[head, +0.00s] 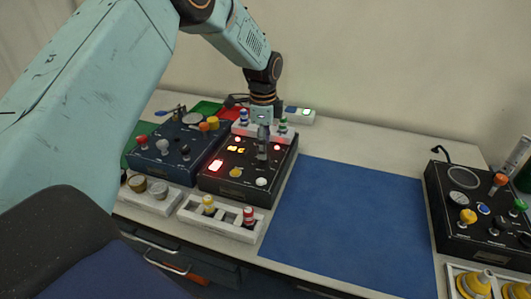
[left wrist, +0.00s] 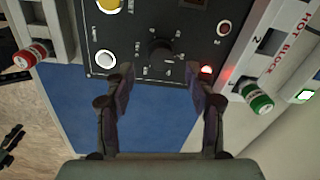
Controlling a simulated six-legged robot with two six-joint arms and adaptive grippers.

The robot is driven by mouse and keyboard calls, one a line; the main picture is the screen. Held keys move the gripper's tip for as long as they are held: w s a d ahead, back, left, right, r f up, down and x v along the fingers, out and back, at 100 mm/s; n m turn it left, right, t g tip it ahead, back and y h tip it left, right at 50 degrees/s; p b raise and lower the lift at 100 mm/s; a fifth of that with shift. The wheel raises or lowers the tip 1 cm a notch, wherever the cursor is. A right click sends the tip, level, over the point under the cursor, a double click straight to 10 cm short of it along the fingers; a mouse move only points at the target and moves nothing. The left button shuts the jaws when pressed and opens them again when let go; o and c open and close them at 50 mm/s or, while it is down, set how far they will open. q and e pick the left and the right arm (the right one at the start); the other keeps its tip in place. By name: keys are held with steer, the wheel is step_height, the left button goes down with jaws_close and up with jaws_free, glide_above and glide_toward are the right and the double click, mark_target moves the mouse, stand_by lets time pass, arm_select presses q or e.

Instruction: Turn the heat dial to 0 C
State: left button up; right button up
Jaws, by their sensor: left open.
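A black control panel (head: 207,182) stands left of the blue mat in the head view, with an amber display, a lit red button and round buttons. My left gripper (head: 262,152) points down over its right part and hides some of it. In the left wrist view a black dial (left wrist: 160,50) with marks around it sits on this panel; its labels and setting are too small to read. My left gripper (left wrist: 160,80) is open there, its two fingers apart with the dial just beyond the tips. Nothing is between the fingers. My right gripper is not in view.
A rack labelled HOT BLOCK (left wrist: 285,50) holds a green-capped vial (left wrist: 257,97) close to the right finger. A white rack (head: 185,218) with yellow- and red-capped vials stands in front of the panel. The blue mat (head: 345,225) is clear. Another black panel (head: 440,200) stands far right.

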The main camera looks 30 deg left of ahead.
arm_select(q)
step_height(320, 180, down, 3)
steer(key=shift+a+r, duration=0.1)
steer(key=shift+r, duration=0.1)
steer(key=shift+w+f, duration=0.2)
steer(key=shift+f, duration=0.4)
steer(key=shift+s+r, duration=0.1)
steer(key=shift+s, duration=0.05)
steer(key=shift+c, duration=0.5)
steer(key=c, duration=1)
